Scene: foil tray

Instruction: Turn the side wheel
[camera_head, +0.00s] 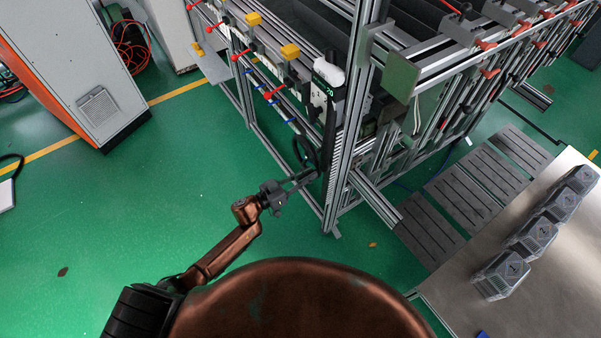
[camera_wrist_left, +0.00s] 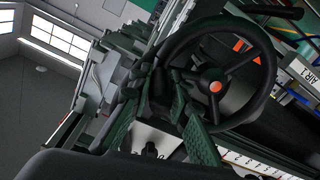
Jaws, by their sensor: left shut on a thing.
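The side wheel (camera_head: 297,150) is a dark ring on the near corner of the metal-frame machine in the head view. My left gripper (camera_head: 311,177) reaches the wheel's lower part from the left in the head view. In the left wrist view its two dark green fingers (camera_wrist_left: 167,88) are shut on the left part of the rim. The exact contact is partly hidden by the fingers. My right gripper is in neither view.
The machine frame (camera_head: 345,130) rises just right of the wheel. A metal table (camera_head: 540,300) with several grey blocks (camera_head: 532,238) stands at the right. A grey-orange cabinet (camera_head: 85,60) stands at the upper left. Green floor (camera_head: 150,190) lies open to the left.

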